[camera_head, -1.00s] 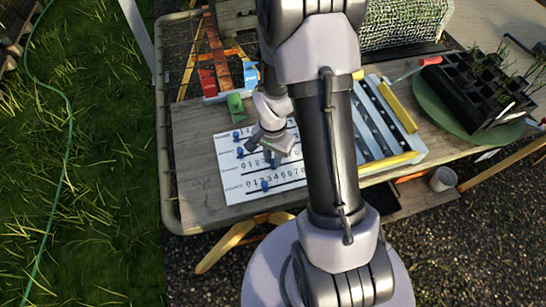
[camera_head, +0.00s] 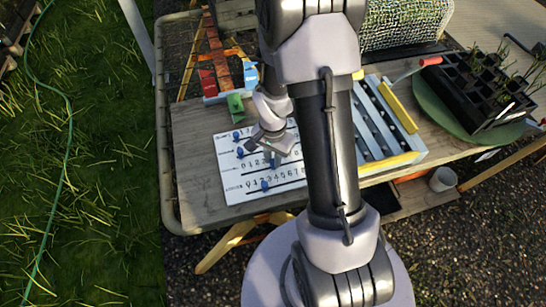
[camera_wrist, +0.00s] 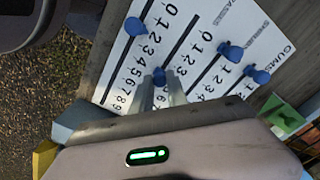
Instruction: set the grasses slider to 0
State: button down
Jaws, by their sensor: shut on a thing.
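A white slider board (camera_head: 230,190) with printed number rows and blue knobs lies on the wooden table. My gripper (camera_head: 274,160) is low over the middle of the board. In the wrist view my gripper (camera_wrist: 160,92) has its fingers closed around the blue grasses knob (camera_wrist: 159,76), partway along its slot, away from the 0 end. The exact number beside it is hard to read. The lowest row's knob (camera_wrist: 134,26) is left of it. The shrubs knob (camera_wrist: 230,52) and the gums knob (camera_wrist: 258,75) are to the right, apart from the fingers.
A black seedling tray (camera_head: 485,95) is farther right. The table's left end (camera_head: 190,190) is bare.

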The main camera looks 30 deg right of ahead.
dwell(0.4)
jog(key=w+a, duration=0.1)
jog(key=a, duration=0.2)
jog(key=a+b, duration=0.1)
jog(key=a, duration=0.2)
jog(key=w+a, duration=0.1)
jog(key=a, duration=0.1)
jog(key=shift+w+a, duration=0.3)
jog(key=shift+a, duration=0.1)
jog(key=c, duration=1.3)
grip_release()
jog(key=shift+a, duration=0.1)
notch_tip(320, 180, up, 18)
jog(key=p, duration=0.6)
jog(key=shift+f+p, duration=0.25)
jog(key=shift+p, duration=0.15)
